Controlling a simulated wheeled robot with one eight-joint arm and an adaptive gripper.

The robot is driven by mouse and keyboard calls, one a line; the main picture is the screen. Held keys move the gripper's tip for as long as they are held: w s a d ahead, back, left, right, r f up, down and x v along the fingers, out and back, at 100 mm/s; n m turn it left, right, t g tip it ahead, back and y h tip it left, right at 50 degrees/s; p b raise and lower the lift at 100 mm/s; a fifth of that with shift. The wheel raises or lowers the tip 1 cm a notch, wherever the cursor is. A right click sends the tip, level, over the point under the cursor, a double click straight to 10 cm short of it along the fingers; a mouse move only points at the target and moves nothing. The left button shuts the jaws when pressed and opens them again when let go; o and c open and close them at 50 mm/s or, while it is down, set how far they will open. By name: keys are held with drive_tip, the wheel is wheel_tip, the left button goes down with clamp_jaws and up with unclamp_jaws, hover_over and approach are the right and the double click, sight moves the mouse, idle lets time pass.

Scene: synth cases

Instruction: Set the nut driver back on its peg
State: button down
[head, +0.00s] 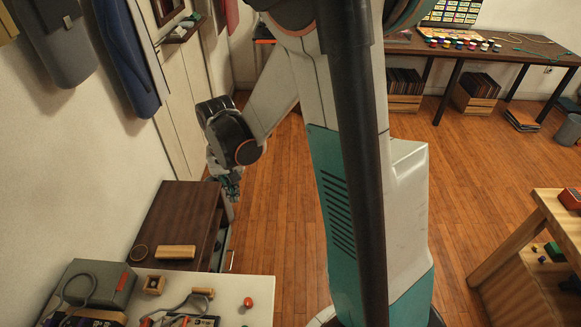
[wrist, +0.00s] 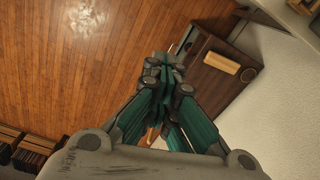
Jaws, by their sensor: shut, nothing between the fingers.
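My gripper (head: 231,192) hangs beside the right edge of a dark brown cabinet (head: 182,212) in the head view. In the wrist view my gripper (wrist: 164,66) has its teal fingers drawn together at the tips, with nothing held between them. I cannot make out a nut driver or a peg for it in either view. A small orange-tan shape (wrist: 151,135) shows past the fingers in the wrist view; I cannot tell what it is.
A tan wooden block (head: 175,252) lies on the cabinet; it also shows in the wrist view (wrist: 222,62). Wooden floor (head: 285,215) is clear right of the cabinet.

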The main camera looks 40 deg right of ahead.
drive_tip(key=shift+s+d, duration=0.1)
drive_tip(key=shift+d, duration=0.45)
drive_tip(key=shift+s+d, duration=0.1)
drive_tip(key=shift+d, duration=0.25)
drive_tip(key=shift+d, duration=0.35)
drive_tip(key=shift+s+d, duration=0.1)
drive_tip(key=shift+d, duration=0.25)
drive_tip(key=shift+s+d+m, duration=0.1)
drive_tip(key=shift+d+m, duration=0.2)
drive_tip(key=shift+d, duration=0.35)
drive_tip(key=shift+s+d, duration=0.1)
drive_tip(key=shift+d, duration=0.2)
drive_tip(key=shift+d, duration=0.35)
drive_tip(key=shift+s+d, duration=0.1)
drive_tip(key=shift+d, duration=0.25)
drive_tip(key=shift+d, duration=0.3)
